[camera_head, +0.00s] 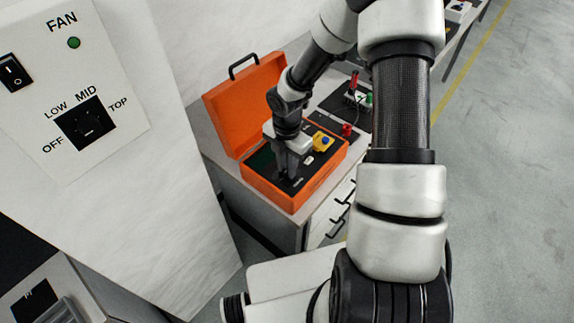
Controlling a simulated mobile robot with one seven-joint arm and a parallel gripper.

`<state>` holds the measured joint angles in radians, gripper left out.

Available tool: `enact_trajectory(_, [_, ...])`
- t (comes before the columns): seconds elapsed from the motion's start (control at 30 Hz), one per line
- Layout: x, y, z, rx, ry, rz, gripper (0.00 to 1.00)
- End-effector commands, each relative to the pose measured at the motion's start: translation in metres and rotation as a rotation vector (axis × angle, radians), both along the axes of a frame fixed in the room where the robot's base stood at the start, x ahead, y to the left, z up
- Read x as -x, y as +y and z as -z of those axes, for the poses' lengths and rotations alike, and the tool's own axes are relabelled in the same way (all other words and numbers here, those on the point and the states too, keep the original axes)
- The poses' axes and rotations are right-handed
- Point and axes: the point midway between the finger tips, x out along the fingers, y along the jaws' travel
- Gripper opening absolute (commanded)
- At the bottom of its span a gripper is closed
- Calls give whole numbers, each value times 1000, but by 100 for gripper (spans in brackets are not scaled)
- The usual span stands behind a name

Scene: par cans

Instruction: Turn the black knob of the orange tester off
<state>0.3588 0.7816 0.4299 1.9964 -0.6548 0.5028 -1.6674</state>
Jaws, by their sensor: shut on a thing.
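The orange tester (288,199) is an open case on a bench, with its lid (222,113) raised at the back left and a dark panel inside. My gripper (286,174) points down onto the left part of this panel. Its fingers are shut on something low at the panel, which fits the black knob. The knob itself is hidden by the fingers, and its pointer cannot be read. A yellow piece with a blue button (323,142) sits on the panel to the right of my gripper.
A fan panel (70,90) with a switch and a dial fills the upper left. Behind the tester, the bench holds a dark board with a red part (347,130) and a green part (369,98). Drawers with black handles (338,215) are below. Open floor (510,200) lies right.

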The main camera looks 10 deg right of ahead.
Motion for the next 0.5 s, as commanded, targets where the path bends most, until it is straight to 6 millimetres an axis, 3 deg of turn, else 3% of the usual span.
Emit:
enact_trajectory(0.2, [0, -1, 0, 1, 0, 0, 0])
enact_trajectory(0.23, [0, -1, 0, 1, 0, 0, 26])
enact_trajectory(0.3, [0, -1, 0, 1, 0, 1, 38])
enact_trajectory(0.5, [0, 0, 0, 1, 1, 1, 40])
